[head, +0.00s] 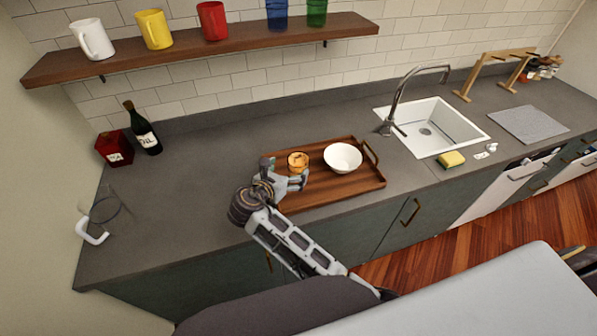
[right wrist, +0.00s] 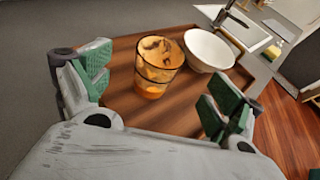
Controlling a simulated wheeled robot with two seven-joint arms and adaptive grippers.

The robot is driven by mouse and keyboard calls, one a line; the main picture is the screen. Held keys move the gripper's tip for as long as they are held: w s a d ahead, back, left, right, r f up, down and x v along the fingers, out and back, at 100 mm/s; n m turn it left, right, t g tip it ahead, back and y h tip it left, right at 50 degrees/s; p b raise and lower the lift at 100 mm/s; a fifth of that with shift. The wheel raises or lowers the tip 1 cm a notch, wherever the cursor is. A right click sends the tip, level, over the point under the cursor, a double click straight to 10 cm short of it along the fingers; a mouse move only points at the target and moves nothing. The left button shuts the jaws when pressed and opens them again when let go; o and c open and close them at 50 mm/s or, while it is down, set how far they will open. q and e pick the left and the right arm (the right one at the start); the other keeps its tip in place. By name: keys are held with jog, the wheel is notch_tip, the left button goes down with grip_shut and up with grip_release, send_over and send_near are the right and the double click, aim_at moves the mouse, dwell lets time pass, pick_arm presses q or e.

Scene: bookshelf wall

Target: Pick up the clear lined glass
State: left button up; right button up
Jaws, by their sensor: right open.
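A see-through glass (head: 298,162) with an orange-amber tint stands upright on the wooden tray (head: 335,198). In the right wrist view the glass (right wrist: 158,65) shows darker patches near its rim and bright orange at its base; I cannot make out clear lines on it. My right gripper (head: 286,176) is open and empty on the near side of the glass. In the right wrist view my right gripper (right wrist: 156,90) has its fingers spread left and right, with the glass beyond and between them, apart from both. My left gripper is not in view.
A white bowl (head: 342,158) stands on the tray close to the right of the glass. A clear pitcher with a white handle (head: 91,232) stands at the counter's left end. A dark bottle (head: 147,136) and red box (head: 115,149) stand behind. The counter between is clear.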

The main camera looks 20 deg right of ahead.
aim_at(292, 167)
jog(key=shift+x, duration=1.65)
jog(key=shift+p+x, duration=0.75)
jog(key=shift+x, duration=1.25)
jog(key=shift+w+d+f, duration=0.25)
jog(key=shift+w+d, duration=0.1)
jog(key=shift+c, duration=0.2)
jog(key=c, duration=1.7)
